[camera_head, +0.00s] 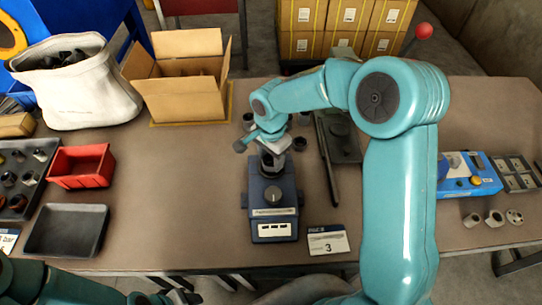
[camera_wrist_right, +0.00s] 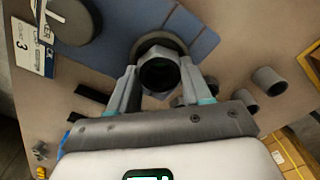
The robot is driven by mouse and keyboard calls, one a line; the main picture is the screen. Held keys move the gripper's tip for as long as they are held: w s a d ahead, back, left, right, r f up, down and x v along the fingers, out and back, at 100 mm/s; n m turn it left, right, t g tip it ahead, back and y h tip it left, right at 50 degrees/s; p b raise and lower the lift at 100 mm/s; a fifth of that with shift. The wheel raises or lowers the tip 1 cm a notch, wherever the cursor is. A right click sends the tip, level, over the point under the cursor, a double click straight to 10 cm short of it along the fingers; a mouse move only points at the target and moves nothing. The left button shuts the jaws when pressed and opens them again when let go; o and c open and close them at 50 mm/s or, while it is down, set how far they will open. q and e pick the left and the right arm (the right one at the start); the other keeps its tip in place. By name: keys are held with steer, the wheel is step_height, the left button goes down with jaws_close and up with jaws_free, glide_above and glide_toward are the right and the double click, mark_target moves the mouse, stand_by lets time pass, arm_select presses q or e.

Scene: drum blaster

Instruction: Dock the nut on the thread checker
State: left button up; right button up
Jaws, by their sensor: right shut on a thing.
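The thread checker (camera_head: 273,202) is a dark blue box with a knob and a small display, standing on the table in the middle of the head view. Its blue body also shows in the right wrist view (camera_wrist_right: 197,36). My right gripper (camera_head: 267,142) is at the checker's far end. In the right wrist view its fingers are shut on the grey nut (camera_wrist_right: 158,72), which has a dark round hole. The nut is over or at a round dark fitting on the checker; I cannot tell whether they touch. My left gripper (camera_head: 165,298) shows only partly at the bottom edge.
A card marked 3 (camera_head: 328,240) lies right of the checker. A red bin (camera_head: 82,166), a black tray (camera_head: 67,231), a cardboard box (camera_head: 186,98) and a white sack (camera_head: 78,95) stand left. Several metal rings (camera_head: 494,218) lie at right. Grey cylinders (camera_wrist_right: 268,80) stand near the gripper.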

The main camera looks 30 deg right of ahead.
steer(key=shift+f+b, duration=0.6)
steer(key=shift+f, duration=0.05)
steer(key=o, duration=0.9)
step_height(320, 180, up, 11)
steer(key=p, duration=0.6)
steer(key=shift+p, duration=0.4)
